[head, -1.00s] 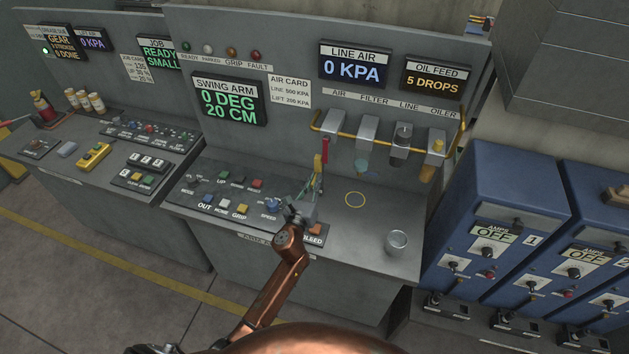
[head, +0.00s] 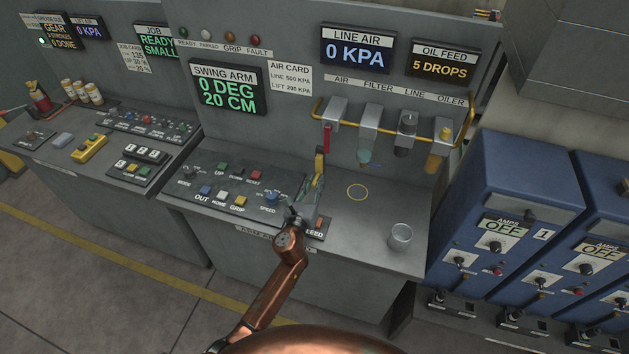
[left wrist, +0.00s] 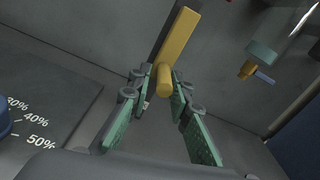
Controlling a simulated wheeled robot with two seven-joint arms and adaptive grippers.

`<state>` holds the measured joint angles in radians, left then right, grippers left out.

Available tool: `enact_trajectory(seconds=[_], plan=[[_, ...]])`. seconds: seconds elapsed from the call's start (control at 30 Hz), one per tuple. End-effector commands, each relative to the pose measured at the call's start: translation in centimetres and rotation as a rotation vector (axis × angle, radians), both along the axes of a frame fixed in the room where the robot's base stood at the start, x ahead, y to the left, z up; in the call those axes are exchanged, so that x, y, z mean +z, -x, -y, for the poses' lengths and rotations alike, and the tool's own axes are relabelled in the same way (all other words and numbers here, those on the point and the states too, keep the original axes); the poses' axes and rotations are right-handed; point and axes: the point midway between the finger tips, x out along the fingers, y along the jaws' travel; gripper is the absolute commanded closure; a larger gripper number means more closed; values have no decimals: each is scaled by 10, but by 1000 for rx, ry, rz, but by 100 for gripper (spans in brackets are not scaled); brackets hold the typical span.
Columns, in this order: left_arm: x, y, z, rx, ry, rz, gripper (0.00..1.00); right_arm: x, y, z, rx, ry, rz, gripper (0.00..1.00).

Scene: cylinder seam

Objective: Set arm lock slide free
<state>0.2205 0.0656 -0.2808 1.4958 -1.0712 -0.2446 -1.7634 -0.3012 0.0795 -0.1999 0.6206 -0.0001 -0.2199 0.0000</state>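My left gripper (head: 317,183) is over the middle console, just below the red and yellow lever hanging at the air unit. In the left wrist view its green-padded fingers (left wrist: 160,98) are apart, one on each side of the round end of a yellow handle (left wrist: 178,38). I cannot tell whether they touch it. The yellow part (head: 320,162) and red part (head: 327,138) also show in the head view. A label starting "ARM" (head: 258,236) is on the console's front edge, partly behind my arm. I cannot make out the lock slide itself. My right gripper is not in view.
A yellow rail (head: 390,128) carries filter and oiler units above the counter. Blue cabinets (head: 525,175) stand at the right. The Line Air display (head: 357,65) reads 0 KPA.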

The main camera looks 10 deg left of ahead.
Motion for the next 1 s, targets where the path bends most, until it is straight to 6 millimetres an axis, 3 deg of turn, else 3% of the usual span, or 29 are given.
enact_trajectory(seconds=[0.13, 0.47, 0.57, 1.0], plan=[[3, 0, 0, 0, 1, 5, 71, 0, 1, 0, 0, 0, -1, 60], [4, 4, -2, 1, -1, 6, 71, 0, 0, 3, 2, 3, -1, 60], [4, 16, -3, -1, -1, 6, 71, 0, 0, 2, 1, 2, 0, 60], [3, 101, -12, 0, 0, 4, 71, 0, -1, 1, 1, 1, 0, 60]])
